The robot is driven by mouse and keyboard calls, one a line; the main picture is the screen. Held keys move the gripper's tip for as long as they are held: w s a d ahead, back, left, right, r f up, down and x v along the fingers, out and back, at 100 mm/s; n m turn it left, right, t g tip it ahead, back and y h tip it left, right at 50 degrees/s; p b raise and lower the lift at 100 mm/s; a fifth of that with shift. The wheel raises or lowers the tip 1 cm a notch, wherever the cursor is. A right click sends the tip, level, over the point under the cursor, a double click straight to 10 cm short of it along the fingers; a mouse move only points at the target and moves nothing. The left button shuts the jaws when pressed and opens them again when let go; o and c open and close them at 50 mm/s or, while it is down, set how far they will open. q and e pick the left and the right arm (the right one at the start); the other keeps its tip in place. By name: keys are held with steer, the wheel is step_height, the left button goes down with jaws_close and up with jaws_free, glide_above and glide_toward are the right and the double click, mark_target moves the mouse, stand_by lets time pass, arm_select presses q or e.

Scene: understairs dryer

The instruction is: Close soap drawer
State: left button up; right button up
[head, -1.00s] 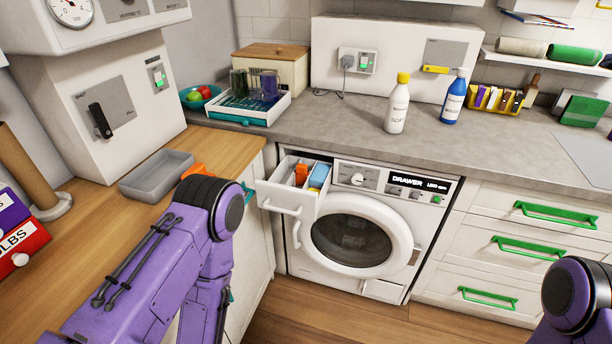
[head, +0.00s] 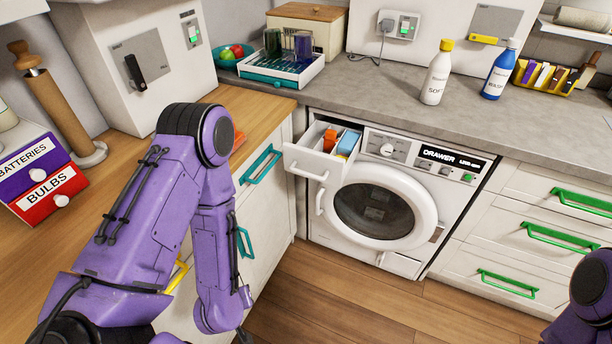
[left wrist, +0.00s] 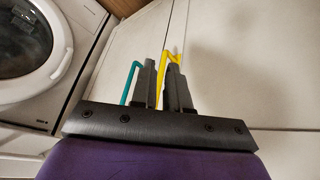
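The soap drawer (head: 305,163) is pulled out of the upper left of the white washing machine (head: 431,205) in the head view. An orange item (head: 329,140) and a blue item (head: 347,143) sit in its compartments. My left arm hangs to the left of the machine, in front of the counter cabinet, lower than the drawer. In the left wrist view my left gripper (left wrist: 161,65) has its fingers slightly apart with nothing between them, in front of cabinet doors. The drawer is not in that view. My right gripper is out of view; only part of the right arm shows.
Teal cabinet handles (head: 261,164) and a yellow handle (left wrist: 171,56) stick out near my left arm. The round machine door (head: 386,208) is shut below the drawer. The wooden floor (head: 330,312) before the machine is clear. Bottles (head: 437,74) stand on the worktop.

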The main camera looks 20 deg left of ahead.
arm_select(q)
steer(key=w+r+n+t, duration=0.1)
steer(key=w+r+n, duration=0.1)
steer(key=w, duration=0.1)
steer(key=w+r+n+t+h, duration=0.1)
steer(key=w+r+n, duration=0.1)
steer(key=w+n, duration=0.1)
steer(key=w+d+r+n+t+b, duration=0.1)
steer(key=w+r+n+t, duration=0.1)
steer(key=w, duration=0.2)
steer(key=shift+w+d+r+h, duration=0.1)
steer(key=shift+w+h, duration=0.15)
steer(key=shift+h, duration=0.05)
jaws_close()
steer(key=w+d+r+n+t+h, duration=0.1)
steer(key=w+r+n+t, duration=0.25)
steer(key=r+n, duration=0.45)
steer(key=w+d+r+n+t+h, duration=0.1)
steer(key=w+r+n+t, duration=0.25)
steer(key=n, duration=0.85)
steer(key=w+f+b, duration=0.2)
steer(key=w+b, duration=0.4)
steer(key=w, duration=0.7)
steer(key=shift+w, duration=0.3)
